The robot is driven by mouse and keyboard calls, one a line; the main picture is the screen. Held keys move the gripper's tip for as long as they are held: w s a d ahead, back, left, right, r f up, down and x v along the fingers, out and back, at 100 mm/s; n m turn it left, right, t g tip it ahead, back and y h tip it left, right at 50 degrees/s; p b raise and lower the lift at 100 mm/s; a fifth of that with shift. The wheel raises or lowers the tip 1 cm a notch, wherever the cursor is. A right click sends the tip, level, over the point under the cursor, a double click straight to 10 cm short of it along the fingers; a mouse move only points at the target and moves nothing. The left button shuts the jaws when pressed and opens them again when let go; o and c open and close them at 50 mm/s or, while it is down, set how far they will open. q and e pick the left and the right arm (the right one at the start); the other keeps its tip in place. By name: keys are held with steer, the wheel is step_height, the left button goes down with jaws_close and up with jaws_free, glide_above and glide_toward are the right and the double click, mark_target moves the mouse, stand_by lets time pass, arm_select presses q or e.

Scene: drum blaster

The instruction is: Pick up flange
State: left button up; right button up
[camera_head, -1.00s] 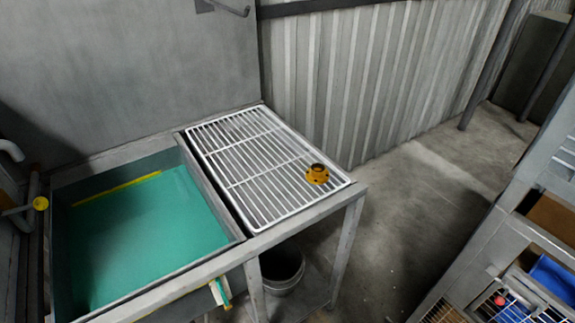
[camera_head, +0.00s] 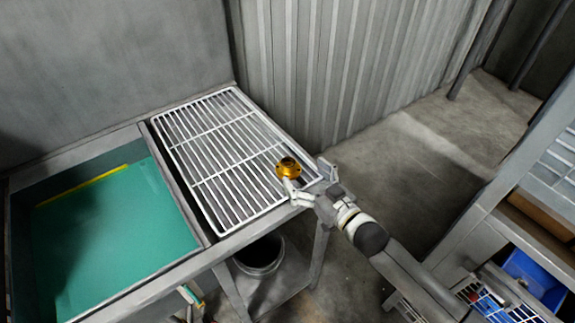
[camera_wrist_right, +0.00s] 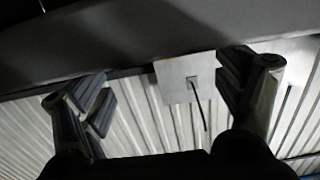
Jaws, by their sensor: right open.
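The flange (camera_head: 288,168) is a small yellow-orange ring with a raised dark-centred hub. It lies on the white wire rack (camera_head: 200,160), near its right front corner. My right gripper (camera_head: 307,177) has come in from the lower right and is just beside the flange, fingers spread, one finger close to its front side. Whether that finger touches the flange I cannot tell. In the right wrist view, the two fingers (camera_wrist_right: 165,98) are wide apart with nothing between them; the flange does not show there. My left gripper is in neither view.
A sink with a teal bottom (camera_head: 120,230) is left of the rack. A bucket (camera_head: 260,255) stands under the table. A corrugated wall (camera_head: 330,70) rises behind the rack. A shelf unit with a blue bin (camera_head: 535,278) is at right.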

mark_target(293, 167)
steer(key=x, duration=0.2)
steer(key=p+x, duration=0.1)
steer(key=x, duration=0.1)
steer(key=shift+w+a, duration=0.1)
steer(key=shift+a, duration=0.45)
steer(key=shift+w+a+f, duration=0.1)
steer(key=shift+w+a, duration=0.05)
steer(key=shift+w, duration=0.1)
steer(key=c, duration=1.4)
steer(key=shift+r, duration=0.2)
